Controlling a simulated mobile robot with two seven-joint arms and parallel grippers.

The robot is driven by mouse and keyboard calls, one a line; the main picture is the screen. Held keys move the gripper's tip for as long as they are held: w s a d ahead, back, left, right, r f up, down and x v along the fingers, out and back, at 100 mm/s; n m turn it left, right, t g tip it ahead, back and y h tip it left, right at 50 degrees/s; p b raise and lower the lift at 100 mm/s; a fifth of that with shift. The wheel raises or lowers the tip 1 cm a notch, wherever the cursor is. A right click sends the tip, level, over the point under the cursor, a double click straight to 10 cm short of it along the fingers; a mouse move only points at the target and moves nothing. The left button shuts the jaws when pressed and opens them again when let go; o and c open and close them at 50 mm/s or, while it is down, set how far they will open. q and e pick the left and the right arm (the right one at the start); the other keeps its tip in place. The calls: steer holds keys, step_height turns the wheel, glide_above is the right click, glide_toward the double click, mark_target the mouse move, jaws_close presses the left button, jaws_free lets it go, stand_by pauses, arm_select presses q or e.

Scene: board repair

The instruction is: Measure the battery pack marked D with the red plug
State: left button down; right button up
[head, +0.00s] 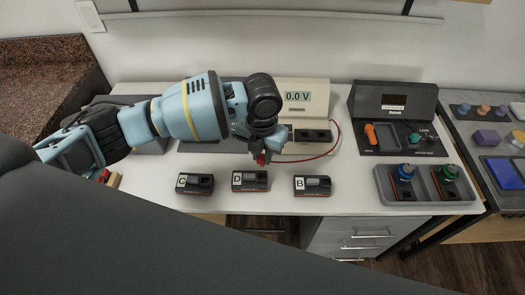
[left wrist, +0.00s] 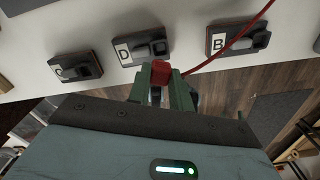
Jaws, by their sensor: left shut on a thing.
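The battery pack marked D (head: 252,182) lies on the white table, in the middle of a row of three dark packs. It also shows in the left wrist view (left wrist: 143,48). My left gripper (head: 264,152) is shut on the red plug (head: 261,159), just behind and above pack D. A red cable (head: 334,146) runs from the plug to the meter (head: 315,90), which reads 0.0 V. My right gripper is not in view.
Pack C (head: 195,184) lies left of D and pack B (head: 313,186) lies right. A grey tray (head: 429,197) with blue- and green-topped items and a dark console (head: 366,99) stand at the right. The table's front edge is close in front of the packs.

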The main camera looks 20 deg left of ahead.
mark_target(262, 166)
arm_select(q)
steer(key=shift+f+b, duration=0.7)
steer(key=shift+f, duration=1.65)
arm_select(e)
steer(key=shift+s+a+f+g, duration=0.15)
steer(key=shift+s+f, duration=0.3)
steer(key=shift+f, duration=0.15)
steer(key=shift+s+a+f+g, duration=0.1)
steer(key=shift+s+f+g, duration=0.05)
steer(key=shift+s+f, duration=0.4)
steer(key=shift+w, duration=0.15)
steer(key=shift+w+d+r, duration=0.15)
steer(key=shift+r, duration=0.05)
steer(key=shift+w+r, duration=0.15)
arm_select(q)
steer(key=shift+f, duration=0.4)
steer(key=shift+f, duration=0.15)
steer(key=shift+f, duration=0.45)
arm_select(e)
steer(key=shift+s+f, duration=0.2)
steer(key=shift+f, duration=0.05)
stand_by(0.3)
